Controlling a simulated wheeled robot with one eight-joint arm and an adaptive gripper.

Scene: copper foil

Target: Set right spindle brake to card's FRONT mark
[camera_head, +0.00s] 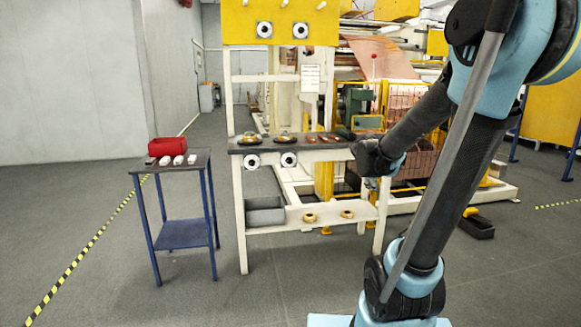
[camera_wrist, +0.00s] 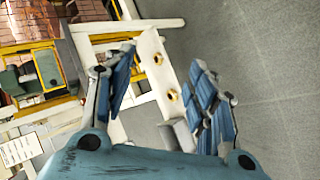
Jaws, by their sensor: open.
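A white card (camera_head: 310,78) with small print hangs on the cream stand; its text is too small to read. It also shows tilted at the lower left of the wrist view (camera_wrist: 18,150). Two round black-and-white knobs, a left one (camera_head: 252,161) and a right one (camera_head: 288,159), sit on the bench's front edge. Two similar ones, left (camera_head: 264,30) and right (camera_head: 300,30), are on the yellow panel above. I cannot tell which are the spindle brakes, nor their settings. My gripper (camera_wrist: 165,92) is open and empty. In the head view it is right of the lower knobs, apart from them.
The bench top (camera_head: 240,150) holds brass pieces and red-handled tools. Its lower shelf (camera_head: 265,227) carries a grey bin (camera_head: 265,211) and two gold rings. A blue side table (camera_head: 198,156) with a red bin (camera_head: 172,147) stands left. Floor before the bench is clear.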

